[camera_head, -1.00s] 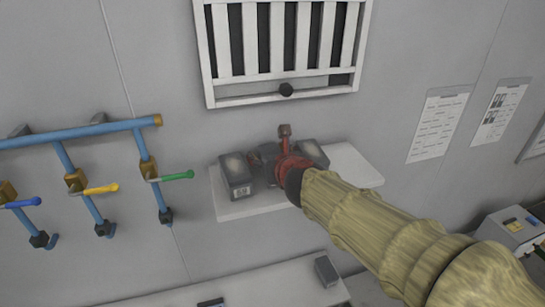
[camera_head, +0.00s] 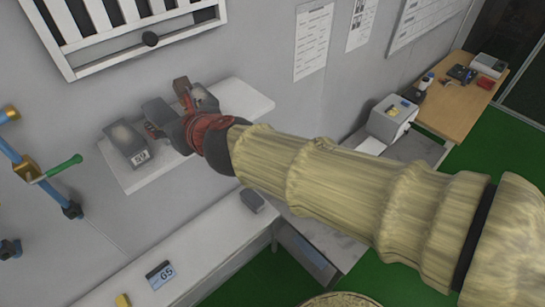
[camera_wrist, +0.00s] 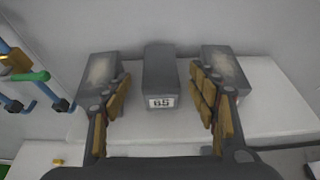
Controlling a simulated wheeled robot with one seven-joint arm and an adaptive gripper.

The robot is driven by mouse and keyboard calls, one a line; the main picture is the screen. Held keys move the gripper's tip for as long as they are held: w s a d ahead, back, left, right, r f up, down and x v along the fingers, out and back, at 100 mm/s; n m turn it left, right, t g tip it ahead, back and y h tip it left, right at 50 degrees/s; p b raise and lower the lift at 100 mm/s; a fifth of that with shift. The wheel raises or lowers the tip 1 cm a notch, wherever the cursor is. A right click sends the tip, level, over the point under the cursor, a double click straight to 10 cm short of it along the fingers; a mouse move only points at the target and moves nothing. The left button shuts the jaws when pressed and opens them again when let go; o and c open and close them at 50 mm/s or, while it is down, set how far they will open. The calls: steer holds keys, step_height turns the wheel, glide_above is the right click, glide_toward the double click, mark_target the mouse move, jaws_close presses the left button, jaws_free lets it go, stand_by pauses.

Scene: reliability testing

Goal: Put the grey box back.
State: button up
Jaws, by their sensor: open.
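Three grey boxes stand side by side on a white wall shelf (camera_head: 245,99). In the wrist view, the middle grey box (camera_wrist: 160,77), with a white number label, is between the spread fingers of my gripper (camera_wrist: 159,84). The left grey box (camera_wrist: 99,67) and right grey box (camera_wrist: 226,66) are just outside the fingers and partly hidden by them. In the head view, my gripper (camera_head: 168,122) is at the shelf and partly covers the boxes. The left box (camera_head: 126,141) also bears a number label. Whether the fingers touch any box is unclear.
A white bench (camera_head: 205,243) below holds another small grey block (camera_head: 252,201) and a dark-and-blue number card (camera_head: 160,276). A white slatted frame (camera_head: 140,40) is above the shelf. Pipes with a green lever (camera_head: 62,168) are at left. The shelf's right end is clear.

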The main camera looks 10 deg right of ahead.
steer(key=shift+d, duration=0.1)
steer(key=s+d+f+m+h, duration=0.15)
steer(key=d+m+h, duration=0.25)
steer(key=d+m, duration=0.9)
steer(key=s+d+m+h, duration=0.2)
steer(key=d+m+h, duration=0.2)
steer(key=d+m, duration=0.8)
steer(key=s+d+f+m+g, duration=0.3)
steer(key=s+f+m, duration=0.2)
steer(key=s+m, duration=0.3)
steer(key=s+d+f+m+g+y, duration=0.1)
steer(key=s+f+m, duration=0.3)
steer(key=s+m, duration=0.5)
steer(key=shift+s+d+f+g, duration=0.3)
steer(key=shift+d+f+g, duration=0.05)
steer(key=shift+d+g, duration=0.55)
steer(key=shift+f, duration=0.1)
step_height(320, 180, down, 32)
steer(key=b, duration=3.2)
